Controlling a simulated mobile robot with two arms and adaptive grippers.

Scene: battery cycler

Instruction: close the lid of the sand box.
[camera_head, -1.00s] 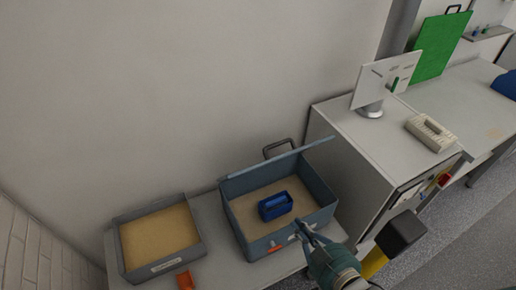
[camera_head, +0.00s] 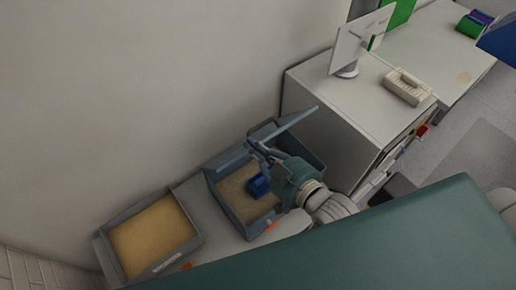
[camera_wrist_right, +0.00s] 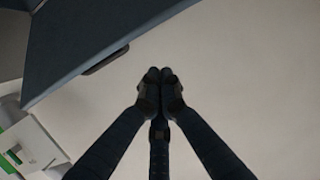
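The sand box (camera_head: 231,212) is a blue-grey case on the table, holding sand and a blue container (camera_head: 258,187). Its lid (camera_head: 286,124) stands open, raised at the back and seen almost edge-on. The lid also shows as a dark panel with a handle in the right wrist view (camera_wrist_right: 95,40). My right gripper (camera_head: 252,145) is above the box, close to the lid; contact cannot be told. In the right wrist view its fingertips (camera_wrist_right: 160,76) are together with nothing between them. My left gripper is not in view.
An open sand tray (camera_head: 150,238) stands left of the box, with an orange piece (camera_head: 187,266) near it. A white cabinet (camera_head: 345,110) with a monitor (camera_head: 360,40) and a pale device (camera_head: 404,87) stands close on the right. A wall rises behind.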

